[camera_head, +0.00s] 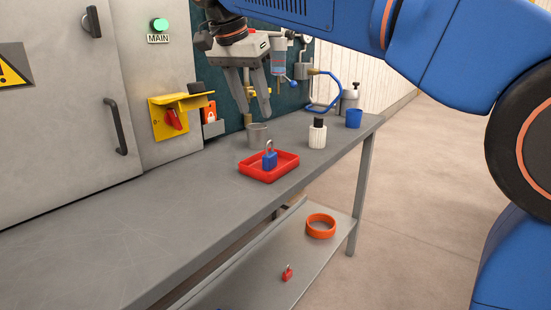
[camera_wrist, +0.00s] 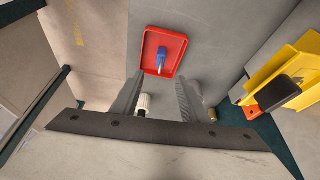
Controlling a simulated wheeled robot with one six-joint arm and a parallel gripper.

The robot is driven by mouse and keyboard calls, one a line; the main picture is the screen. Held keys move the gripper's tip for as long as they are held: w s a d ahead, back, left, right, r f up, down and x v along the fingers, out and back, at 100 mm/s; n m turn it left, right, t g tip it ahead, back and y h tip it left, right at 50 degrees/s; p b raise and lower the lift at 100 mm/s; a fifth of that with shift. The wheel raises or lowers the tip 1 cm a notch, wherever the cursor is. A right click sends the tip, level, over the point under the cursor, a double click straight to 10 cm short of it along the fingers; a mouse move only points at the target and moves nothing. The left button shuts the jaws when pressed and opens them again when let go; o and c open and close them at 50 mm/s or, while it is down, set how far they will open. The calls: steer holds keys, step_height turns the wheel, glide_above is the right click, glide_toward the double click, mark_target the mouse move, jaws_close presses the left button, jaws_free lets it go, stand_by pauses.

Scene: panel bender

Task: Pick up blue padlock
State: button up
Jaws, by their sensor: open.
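The blue padlock (camera_head: 270,159) stands upright in a shallow red tray (camera_head: 284,173) on the grey workbench, its metal shackle on top. In the wrist view the blue padlock (camera_wrist: 161,58) lies beyond the fingertips, inside the red tray (camera_wrist: 180,42). My gripper (camera_head: 258,116) is open and empty, pointing down, above and a little behind the tray. In the wrist view my gripper (camera_wrist: 160,78) has its two fingers spread apart, with the padlock seen between and past them.
The yellow lockout bracket (camera_head: 165,122) is on the cabinet at left. The bench (camera_head: 130,225) is clear left of the tray.

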glide_above(269, 154)
steer(key=s+a, duration=0.1)
steer(key=s, duration=0.1)
step_height(269, 154, down, 10)
steer(key=shift+s+f, duration=0.1)
steer(key=shift+s, duration=0.05)
steer(key=shift+x, duration=2.95)
steer(key=shift+a, duration=0.2)
steer(key=shift+c, duration=0.3)
jaws_close()
